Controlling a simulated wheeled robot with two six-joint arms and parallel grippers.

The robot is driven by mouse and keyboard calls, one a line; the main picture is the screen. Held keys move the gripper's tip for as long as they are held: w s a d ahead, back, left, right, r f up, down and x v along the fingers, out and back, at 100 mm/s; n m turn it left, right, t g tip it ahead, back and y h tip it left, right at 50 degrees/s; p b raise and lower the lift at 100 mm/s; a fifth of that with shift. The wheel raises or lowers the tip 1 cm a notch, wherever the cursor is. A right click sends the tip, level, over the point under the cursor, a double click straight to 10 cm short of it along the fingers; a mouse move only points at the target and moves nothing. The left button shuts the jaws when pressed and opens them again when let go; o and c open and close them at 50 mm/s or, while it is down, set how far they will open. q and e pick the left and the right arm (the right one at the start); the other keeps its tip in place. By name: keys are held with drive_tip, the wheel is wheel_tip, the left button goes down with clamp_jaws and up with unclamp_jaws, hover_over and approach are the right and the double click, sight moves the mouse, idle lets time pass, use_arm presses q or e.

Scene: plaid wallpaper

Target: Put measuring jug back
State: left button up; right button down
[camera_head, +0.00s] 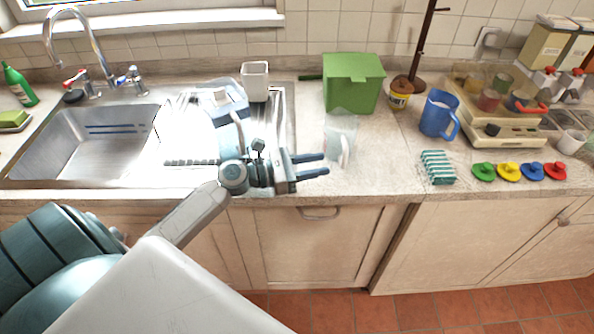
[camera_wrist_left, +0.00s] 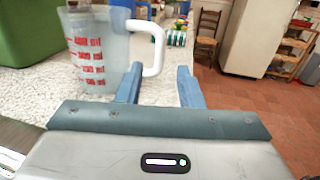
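The measuring jug (camera_head: 340,128) is clear with a white handle and stands upright on the counter in front of the green box. In the left wrist view the measuring jug (camera_wrist_left: 95,50) shows red markings, and its white handle points toward the space ahead of my fingers. My left gripper (camera_head: 326,164) is open and empty, just left of the jug in the head view. Its two blue fingers (camera_wrist_left: 158,82) are apart in the wrist view, with the handle a little beyond them. My right gripper is not in view.
A green lidded box (camera_head: 352,82) stands behind the jug. A blue pitcher (camera_head: 438,112) and a teal rack (camera_head: 438,168) are to the right. The sink (camera_head: 85,150) and drainer with dishes are at left. Counter between jug and rack is clear.

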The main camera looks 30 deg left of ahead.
use_arm(q)
drive_tip(key=b+v, duration=0.1)
drive_tip(key=v, duration=0.2)
drive_tip(key=shift+s+a+f, duration=0.1)
drive_tip(key=shift+f, duration=0.05)
drive_tip(key=shift+s+a, duration=0.45)
drive_tip(key=shift+s, duration=0.05)
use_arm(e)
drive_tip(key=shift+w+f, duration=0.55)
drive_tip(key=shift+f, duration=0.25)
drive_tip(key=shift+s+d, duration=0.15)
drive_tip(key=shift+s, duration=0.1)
use_arm(q)
drive_tip(key=shift+s, duration=0.1)
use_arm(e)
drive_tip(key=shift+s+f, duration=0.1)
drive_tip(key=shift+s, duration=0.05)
